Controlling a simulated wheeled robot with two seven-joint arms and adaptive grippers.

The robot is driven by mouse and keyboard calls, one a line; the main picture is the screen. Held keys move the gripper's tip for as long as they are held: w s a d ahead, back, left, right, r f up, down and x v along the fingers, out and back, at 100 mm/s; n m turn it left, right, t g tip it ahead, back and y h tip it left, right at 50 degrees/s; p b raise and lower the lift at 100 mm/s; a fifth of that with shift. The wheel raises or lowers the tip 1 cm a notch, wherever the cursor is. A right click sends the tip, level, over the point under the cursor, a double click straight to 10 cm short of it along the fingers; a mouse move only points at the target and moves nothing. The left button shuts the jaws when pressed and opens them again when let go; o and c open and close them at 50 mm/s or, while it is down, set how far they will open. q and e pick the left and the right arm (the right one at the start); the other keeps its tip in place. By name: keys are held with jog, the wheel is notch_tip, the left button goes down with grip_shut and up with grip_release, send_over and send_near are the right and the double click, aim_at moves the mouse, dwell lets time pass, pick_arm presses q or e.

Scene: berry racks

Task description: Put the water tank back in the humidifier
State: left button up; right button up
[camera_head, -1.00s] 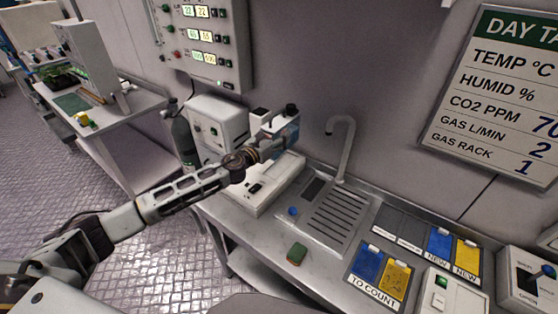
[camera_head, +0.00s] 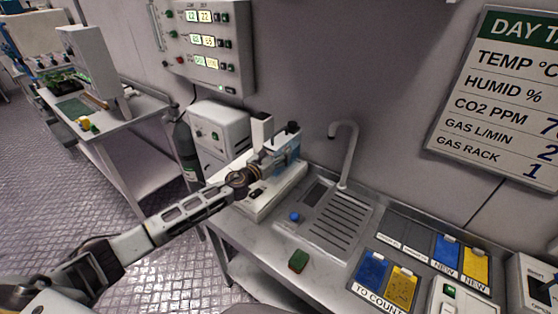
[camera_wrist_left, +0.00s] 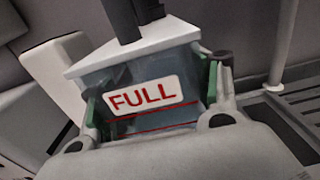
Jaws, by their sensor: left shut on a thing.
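The water tank (camera_head: 291,148) is a translucent bluish box with a white top and a black cap. In the left wrist view the tank (camera_wrist_left: 146,98) shows a red FULL label and a red line. My left gripper (camera_head: 268,161) is shut on it, with green pads (camera_wrist_left: 211,82) on both sides. The humidifier (camera_head: 243,206) is a low white base with a white upright block (camera_head: 261,128) at its back, on the counter left of the sink. The tank is upright at the base's back, beside the block. I cannot tell whether its hidden bottom touches the base. My right gripper is out of view.
The sink (camera_head: 325,218) with its tall tap (camera_head: 345,150) is close on the right. A white cabinet (camera_head: 220,128) and a dark gas bottle (camera_head: 186,150) stand at left. Blue and yellow cards are farther right.

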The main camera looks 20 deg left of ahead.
pick_arm(q)
jog(key=shift+f+b, duration=0.3)
jog(key=shift+f, duration=0.65)
jog(key=shift+f+b, duration=0.35)
jog(key=shift+a+f, duration=0.1)
jog(key=shift+f, duration=0.35)
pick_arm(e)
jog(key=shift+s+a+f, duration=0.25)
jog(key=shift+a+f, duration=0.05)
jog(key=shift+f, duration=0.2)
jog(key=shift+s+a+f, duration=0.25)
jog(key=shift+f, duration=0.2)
pick_arm(q)
jog(key=shift+f+b, duration=0.1)
jog(key=shift+b, duration=0.2)
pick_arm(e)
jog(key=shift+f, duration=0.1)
pick_arm(q)
jog(key=o, duration=1.7)
jog(key=shift+f, duration=0.1)
jog(key=shift+c, duration=0.2)
